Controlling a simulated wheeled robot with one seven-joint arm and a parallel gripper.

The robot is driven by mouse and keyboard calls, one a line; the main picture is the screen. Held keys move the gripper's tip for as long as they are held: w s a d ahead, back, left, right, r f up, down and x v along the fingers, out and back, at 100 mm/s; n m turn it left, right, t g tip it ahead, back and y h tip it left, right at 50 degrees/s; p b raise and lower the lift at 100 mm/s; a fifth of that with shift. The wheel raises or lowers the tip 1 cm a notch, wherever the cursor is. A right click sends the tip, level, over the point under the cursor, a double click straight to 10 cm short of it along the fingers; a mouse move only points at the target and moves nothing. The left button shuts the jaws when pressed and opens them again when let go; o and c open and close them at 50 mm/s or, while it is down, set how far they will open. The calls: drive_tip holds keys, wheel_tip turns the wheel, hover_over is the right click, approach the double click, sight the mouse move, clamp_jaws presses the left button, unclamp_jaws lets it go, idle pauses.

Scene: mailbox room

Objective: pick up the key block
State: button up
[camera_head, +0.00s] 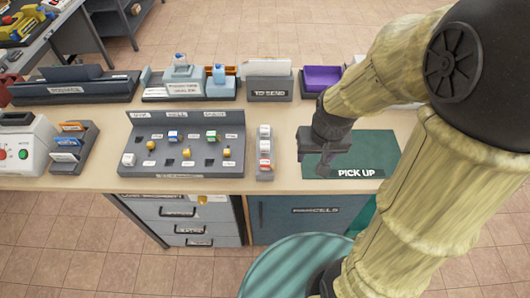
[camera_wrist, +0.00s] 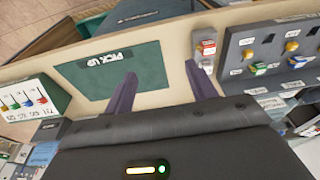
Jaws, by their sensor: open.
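My gripper (camera_head: 322,165) is open and empty above the green PICK UP mat (camera_head: 376,146). In the wrist view the two fingers of my gripper (camera_wrist: 160,78) stand apart, with the mat (camera_wrist: 105,75) beyond them. Left of the mat, a dark grey board (camera_head: 183,168) holds small blocks and gold pieces. The board (camera_wrist: 230,60) is at the right in the wrist view. I cannot tell which piece is the key block.
A narrow rack (camera_head: 265,174) of small blocks stands between board and mat. Behind are a POSTAGE holder (camera_head: 75,91), a TO SEND box (camera_head: 268,88) and a purple tray (camera_head: 322,78). A white machine (camera_head: 28,145) stands at the left. The mat looks clear.

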drive_tip(key=w+a+r+g+p, duration=0.1)
drive_tip(key=w+a+r+p, duration=0.1)
drive_tip(key=w+a, duration=0.25)
drive_tip(key=g, duration=0.1)
hover_over(265, 164)
wheel_tip(265, 164, down, 2)
drive_tip(key=shift+s, duration=0.1)
wheel_tip(265, 164, down, 11)
drive_tip(key=p, duration=0.2)
drive_tip(key=shift+p, duration=0.3)
drive_tip(key=shift+f, duration=0.6)
